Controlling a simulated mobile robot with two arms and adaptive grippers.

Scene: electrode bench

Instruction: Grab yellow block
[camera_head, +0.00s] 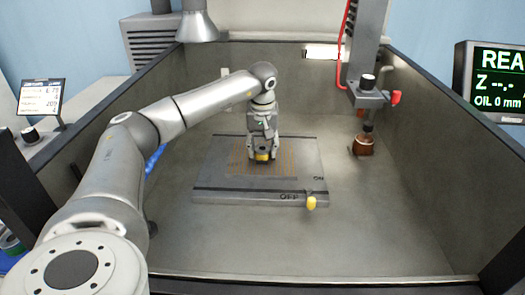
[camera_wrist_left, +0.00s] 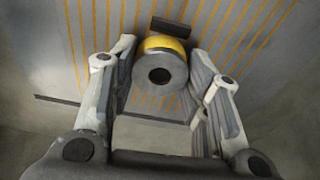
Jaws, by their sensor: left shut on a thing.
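The yellow block (camera_head: 262,156) is at my left gripper (camera_head: 262,148), over the striped plate in the middle of the tank. In the left wrist view the yellow block (camera_wrist_left: 164,45) shows as a yellow band behind a dark grey round piece with a hole. The fingers of my left gripper (camera_wrist_left: 160,72) stand on both sides of this piece and are shut on it. I cannot tell whether the block touches the plate. My right gripper is not in view.
The grey plate (camera_head: 218,187) has orange stripes, ON and OFF marks and a yellow knob (camera_head: 311,203) at its front edge. Tank walls enclose the work area. The tank floor at right front is clear.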

